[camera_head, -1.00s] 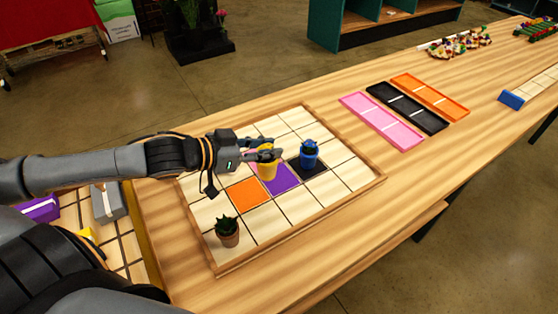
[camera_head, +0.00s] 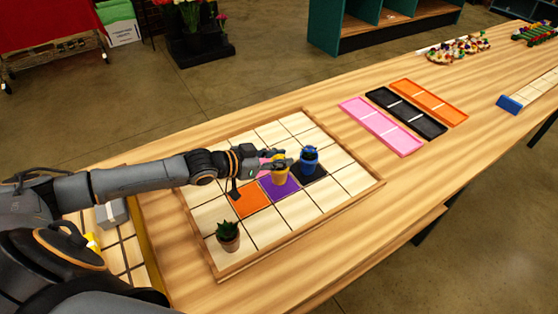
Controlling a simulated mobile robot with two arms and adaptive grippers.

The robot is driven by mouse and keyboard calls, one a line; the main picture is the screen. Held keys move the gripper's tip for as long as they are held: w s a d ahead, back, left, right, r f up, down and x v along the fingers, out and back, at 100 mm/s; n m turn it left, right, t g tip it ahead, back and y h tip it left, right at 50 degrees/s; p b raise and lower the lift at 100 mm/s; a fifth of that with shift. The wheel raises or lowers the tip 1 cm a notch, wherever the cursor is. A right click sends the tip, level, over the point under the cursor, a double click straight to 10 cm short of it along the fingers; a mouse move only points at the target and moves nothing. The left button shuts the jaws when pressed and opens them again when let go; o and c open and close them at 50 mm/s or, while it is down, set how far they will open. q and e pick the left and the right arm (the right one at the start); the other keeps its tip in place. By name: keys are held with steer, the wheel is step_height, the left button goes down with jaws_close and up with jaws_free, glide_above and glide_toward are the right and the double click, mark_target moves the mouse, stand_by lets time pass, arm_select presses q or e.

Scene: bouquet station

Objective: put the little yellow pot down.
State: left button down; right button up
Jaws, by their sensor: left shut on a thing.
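The little yellow pot (camera_head: 280,176) is at the middle of the tiled board (camera_head: 300,231), over or on the purple tile (camera_head: 279,190). I cannot tell whether its base touches the tile. My left gripper (camera_head: 279,163) is shut on the pot from the left side, near its top, and hides part of it. A blue pot (camera_head: 308,163) with a plant stands just right of it on the black tile (camera_head: 310,176). A terracotta pot (camera_head: 228,241) with a green plant stands at the board's front left. My right gripper is out of view.
An orange tile (camera_head: 244,203) lies left of the purple one, and a pink tile shows partly behind my gripper. Pink (camera_head: 381,127), black (camera_head: 408,111) and orange (camera_head: 429,99) trays lie right of the board. The board's right-hand tiles are clear.

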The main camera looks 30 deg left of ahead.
arm_select(q)
steer(key=shift+f, duration=0.75)
steer(key=shift+f, duration=0.2)
steer(key=c, duration=1.1)
jaws_free()
